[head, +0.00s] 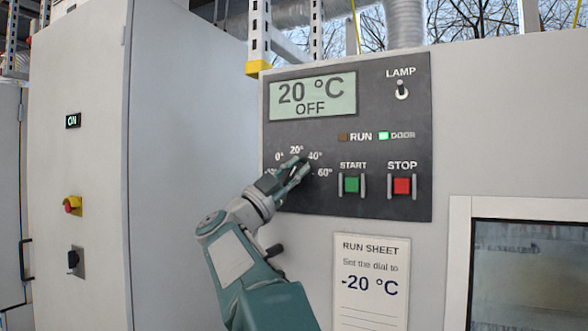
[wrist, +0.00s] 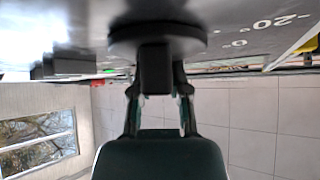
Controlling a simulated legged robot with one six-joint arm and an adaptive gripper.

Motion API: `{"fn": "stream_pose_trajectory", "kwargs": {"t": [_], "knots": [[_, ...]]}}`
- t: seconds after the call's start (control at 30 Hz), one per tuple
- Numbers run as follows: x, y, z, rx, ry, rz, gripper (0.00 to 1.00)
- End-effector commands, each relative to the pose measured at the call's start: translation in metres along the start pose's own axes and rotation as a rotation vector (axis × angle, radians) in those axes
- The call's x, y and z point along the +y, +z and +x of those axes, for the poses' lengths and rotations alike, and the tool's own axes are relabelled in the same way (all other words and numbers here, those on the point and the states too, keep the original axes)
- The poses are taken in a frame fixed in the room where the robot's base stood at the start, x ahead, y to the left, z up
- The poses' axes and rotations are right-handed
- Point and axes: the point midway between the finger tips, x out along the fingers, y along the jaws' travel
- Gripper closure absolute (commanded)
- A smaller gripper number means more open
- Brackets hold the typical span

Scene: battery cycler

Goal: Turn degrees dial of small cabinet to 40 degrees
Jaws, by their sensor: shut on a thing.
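The degrees dial is a dark round knob (wrist: 155,38) with a raised grip bar, seen close up in the wrist view. In the head view it is mostly hidden behind my gripper (head: 293,170). My gripper has one finger on each side of the bar and is shut on it, as the wrist view also shows (wrist: 157,88). White marks 0°, 20°, 40° (head: 315,155) and 60° surround the dial; the mark at far left is partly covered. The pointer's direction cannot be made out. The display (head: 312,96) reads 20 °C, OFF.
Right of the dial are a green START button (head: 351,185) and a red STOP button (head: 402,186), each between guards. A LAMP switch (head: 402,90) sits above. A run sheet (head: 370,280) below reads -20 °C. A tall cabinet (head: 80,150) stands left.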

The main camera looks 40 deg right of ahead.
Motion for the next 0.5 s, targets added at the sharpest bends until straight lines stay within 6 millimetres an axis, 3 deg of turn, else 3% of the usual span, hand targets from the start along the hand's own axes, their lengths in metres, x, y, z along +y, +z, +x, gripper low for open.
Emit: {"fn": "stream_pose_trajectory", "kwargs": {"t": [0.03,0.5], "knots": [[0.0004,0.0069,-0.0025,-0.012,0.015,0.009,1.0],[0.0025,0.007,-0.0028,-0.012,0.074,0.067,1.0]]}}
